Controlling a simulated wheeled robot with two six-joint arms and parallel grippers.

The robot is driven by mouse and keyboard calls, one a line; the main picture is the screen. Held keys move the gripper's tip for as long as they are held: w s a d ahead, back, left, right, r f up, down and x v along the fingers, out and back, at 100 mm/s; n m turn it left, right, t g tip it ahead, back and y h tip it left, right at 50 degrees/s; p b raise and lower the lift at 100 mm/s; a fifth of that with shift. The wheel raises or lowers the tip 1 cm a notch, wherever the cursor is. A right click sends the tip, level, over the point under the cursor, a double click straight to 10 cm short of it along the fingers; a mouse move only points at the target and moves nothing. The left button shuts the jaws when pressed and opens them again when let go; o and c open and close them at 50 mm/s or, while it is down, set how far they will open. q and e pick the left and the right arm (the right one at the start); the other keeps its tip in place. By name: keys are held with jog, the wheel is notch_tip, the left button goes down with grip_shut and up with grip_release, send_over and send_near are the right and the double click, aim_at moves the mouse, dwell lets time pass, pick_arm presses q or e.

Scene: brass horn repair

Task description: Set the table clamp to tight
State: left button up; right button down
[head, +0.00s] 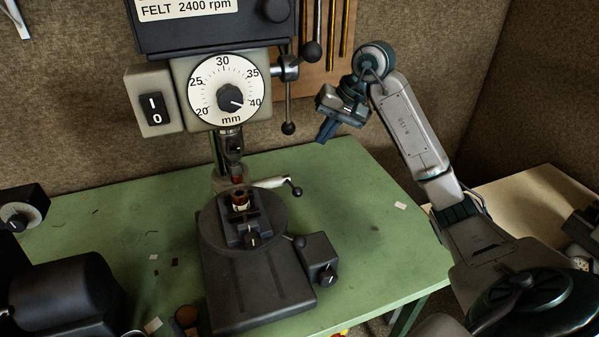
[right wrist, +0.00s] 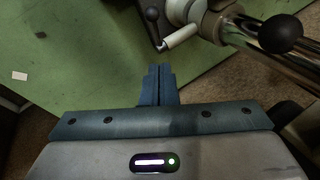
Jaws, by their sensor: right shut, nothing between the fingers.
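The drill press table (head: 272,222) is a round dark plate above a heavy base. A lever with a pale arm and black ball end (head: 296,191) sticks out to the right behind it; another ball-ended lever (head: 300,242) is at its right edge. I cannot tell for certain which is the table clamp. My right gripper (head: 325,132) is shut and empty, raised above and right of the table, apart from both levers. In the right wrist view its closed fingers (right wrist: 157,84) point toward a pale lever (right wrist: 181,37). My left gripper is not in view.
The press head has a depth dial (head: 229,90), a power switch (head: 155,108) and feed handles with black balls (head: 289,128). A small vise (head: 252,238) holds a brownish part. A knob box (head: 321,260) stands beside the base. The green bench (head: 365,215) is mostly clear at right.

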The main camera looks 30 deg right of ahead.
jog(key=shift+d, duration=0.4)
jog(key=shift+w, duration=0.1)
jog(key=b, duration=0.4)
send_near(292, 185)
jog(key=f+p, duration=0.1)
jog(key=a+f+p, duration=0.1)
jog(key=f+p, duration=0.1)
jog(key=f, duration=0.1)
jog(key=shift+s+a, duration=0.3)
jog(key=shift+a, duration=0.05)
